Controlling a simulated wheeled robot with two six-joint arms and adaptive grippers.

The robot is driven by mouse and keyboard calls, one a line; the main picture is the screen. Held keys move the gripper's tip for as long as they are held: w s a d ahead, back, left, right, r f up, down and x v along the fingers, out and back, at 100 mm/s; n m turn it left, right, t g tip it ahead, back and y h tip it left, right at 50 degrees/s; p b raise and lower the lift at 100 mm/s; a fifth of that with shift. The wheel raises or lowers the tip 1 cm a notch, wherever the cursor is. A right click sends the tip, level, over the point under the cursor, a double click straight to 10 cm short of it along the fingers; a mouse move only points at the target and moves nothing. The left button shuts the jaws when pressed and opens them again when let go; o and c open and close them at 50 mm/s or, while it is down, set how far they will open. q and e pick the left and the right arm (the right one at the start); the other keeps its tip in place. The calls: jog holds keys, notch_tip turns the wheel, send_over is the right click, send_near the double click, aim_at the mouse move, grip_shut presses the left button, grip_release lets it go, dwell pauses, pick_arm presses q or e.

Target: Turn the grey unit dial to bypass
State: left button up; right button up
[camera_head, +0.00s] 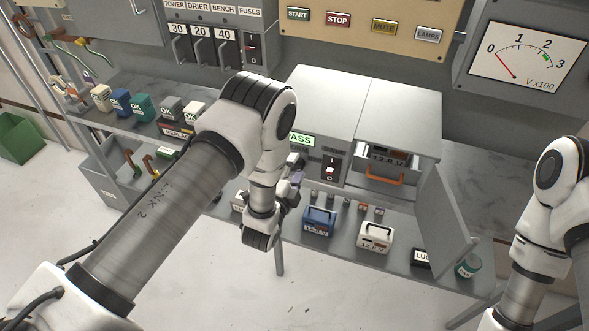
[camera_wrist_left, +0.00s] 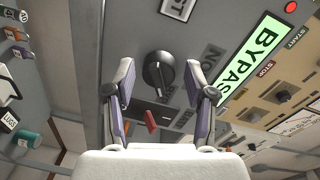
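The grey unit (camera_head: 310,95) stands on the bench in the middle of the head view, its front partly hidden by my left arm. Its black round dial (camera_wrist_left: 158,74) shows in the left wrist view, with a pale pointer line; the head view hides it. A green panel reading BYPASS (camera_wrist_left: 254,58) is right of the dial; its end also shows in the head view (camera_head: 302,139). My left gripper (camera_wrist_left: 158,70) is open, one finger on each side of the dial; I cannot tell whether they touch it. In the head view it (camera_head: 296,172) is at the unit's front. My right gripper is out of view.
A red switch (camera_wrist_left: 150,119) sits just below the dial in the wrist view. In the head view, a drawer with an orange handle (camera_head: 384,177) and an open grey door (camera_head: 445,215) stick out. Blue (camera_head: 318,221) and white (camera_head: 375,237) battery-like boxes stand on a lower shelf.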

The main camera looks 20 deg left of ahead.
pick_arm(q)
jog(key=s, duration=0.7)
jog(key=shift+s+a+r, duration=0.15)
jog(key=shift+s+a, duration=0.1)
dwell(0.3)
jog(key=s+a+f+n+g+y, duration=0.2)
jog(key=s+a+f+n+g, duration=0.45)
jog(key=s+a+f, duration=0.2)
jog(key=s+d+f+n+g, duration=0.1)
jog(key=s+f+n+g, duration=0.2)
jog(key=s, duration=0.6)
jog(key=s+f+n+g+h, duration=0.1)
jog(key=s+f+n+g, duration=0.2)
jog(key=s+n+g, duration=0.3)
jog(key=s+g, duration=0.2)
jog(key=s, duration=0.2)
jog(key=shift+s+d, duration=0.15)
jog(key=shift+d, duration=0.2)
